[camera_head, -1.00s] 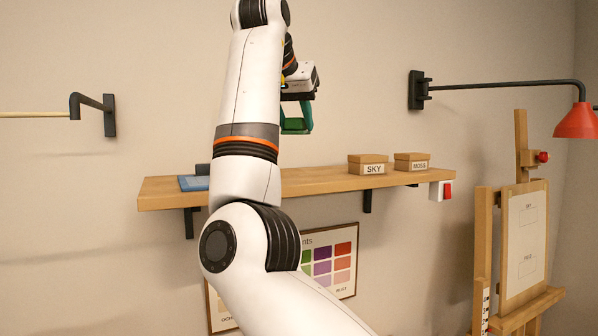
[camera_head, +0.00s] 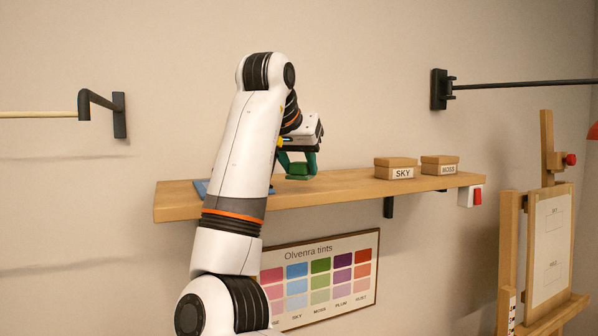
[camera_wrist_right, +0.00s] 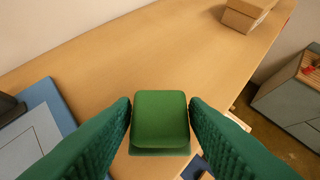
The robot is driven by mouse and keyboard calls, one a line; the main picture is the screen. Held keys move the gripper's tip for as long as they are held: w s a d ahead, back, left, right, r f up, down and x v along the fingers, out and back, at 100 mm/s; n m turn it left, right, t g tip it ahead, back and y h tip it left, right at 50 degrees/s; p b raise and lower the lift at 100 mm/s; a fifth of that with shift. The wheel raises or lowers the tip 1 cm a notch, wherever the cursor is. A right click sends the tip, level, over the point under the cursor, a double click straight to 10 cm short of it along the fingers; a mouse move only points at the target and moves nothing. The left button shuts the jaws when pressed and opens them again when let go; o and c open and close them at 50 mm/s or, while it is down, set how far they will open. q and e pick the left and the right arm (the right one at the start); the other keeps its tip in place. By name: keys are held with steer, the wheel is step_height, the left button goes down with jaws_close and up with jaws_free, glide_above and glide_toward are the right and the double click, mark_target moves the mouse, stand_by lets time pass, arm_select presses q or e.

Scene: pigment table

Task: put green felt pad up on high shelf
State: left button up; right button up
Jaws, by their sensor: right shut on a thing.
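The green felt pad (camera_wrist_right: 160,118) shows between the two green fingers of my right gripper (camera_wrist_right: 160,112) in the right wrist view, with the wooden shelf below it. In the head view the right gripper (camera_head: 298,168) is over the middle of the high shelf (camera_head: 340,186), and the green pad (camera_head: 298,173) shows small at its fingertips. The gripper is shut on the pad. The pad is close to the shelf top; I cannot tell whether it touches. My left gripper is not in view.
Boxes labelled SKY (camera_head: 396,169) and MOSS (camera_head: 440,165) stand on the shelf's right part. A blue flat item (camera_wrist_right: 38,135) lies on its left part. Shelf between them is clear. A red switch (camera_head: 477,197) is at the right end.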

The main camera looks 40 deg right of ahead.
steer(key=shift+w+f, duration=0.1)
steer(key=shift+f, duration=0.9)
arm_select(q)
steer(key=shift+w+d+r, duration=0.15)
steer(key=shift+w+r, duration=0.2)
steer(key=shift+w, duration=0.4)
arm_select(e)
steer(key=shift+s, duration=0.2)
steer(key=shift+f, duration=0.1)
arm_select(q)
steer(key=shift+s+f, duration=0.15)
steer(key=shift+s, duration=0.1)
arm_select(e)
steer(key=o, duration=1)
steer(key=shift+w, duration=0.1)
